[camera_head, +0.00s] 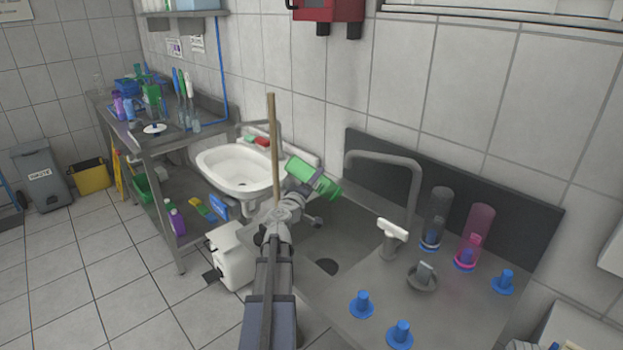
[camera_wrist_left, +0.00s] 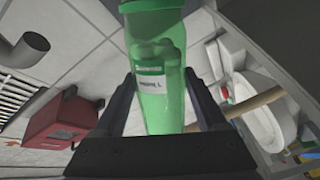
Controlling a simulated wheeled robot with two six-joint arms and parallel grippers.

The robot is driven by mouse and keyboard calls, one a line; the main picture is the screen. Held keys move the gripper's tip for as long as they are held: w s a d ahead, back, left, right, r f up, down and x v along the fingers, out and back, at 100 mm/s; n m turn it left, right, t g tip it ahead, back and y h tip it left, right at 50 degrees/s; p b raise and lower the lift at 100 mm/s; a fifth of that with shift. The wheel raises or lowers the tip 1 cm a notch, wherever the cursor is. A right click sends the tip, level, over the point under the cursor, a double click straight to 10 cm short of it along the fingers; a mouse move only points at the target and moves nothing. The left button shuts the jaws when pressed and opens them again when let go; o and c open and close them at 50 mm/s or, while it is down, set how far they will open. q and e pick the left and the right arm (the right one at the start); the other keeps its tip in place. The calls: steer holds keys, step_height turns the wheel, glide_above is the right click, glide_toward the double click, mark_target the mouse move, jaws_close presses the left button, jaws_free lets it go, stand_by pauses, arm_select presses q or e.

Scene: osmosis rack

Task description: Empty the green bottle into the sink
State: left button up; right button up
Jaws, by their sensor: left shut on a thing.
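The green bottle (camera_head: 312,177) is tilted, nearly on its side, above the steel sink (camera_head: 330,240) in the head view. My left gripper (camera_head: 297,189) is shut on it, and the bottle's far end points right and slightly down. In the left wrist view the green bottle (camera_wrist_left: 160,75) is between the two dark fingers of my left gripper (camera_wrist_left: 158,110), with a white label facing the camera. I cannot tell whether liquid is in it or flowing out. My right gripper is not in view.
A curved grey tap (camera_head: 385,160) stands behind the sink. A clear dark cylinder (camera_head: 437,215), a pink cylinder (camera_head: 476,235) and several blue pegs stand on the counter at right. A wooden pole (camera_head: 272,140) rises beside my arm. A white washbasin (camera_head: 240,165) is left.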

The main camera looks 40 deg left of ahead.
mark_target(335, 202)
arm_select(q)
steer(key=shift+s+d, duration=0.1)
steer(key=shift+s, duration=0.05)
stand_by(0.3)
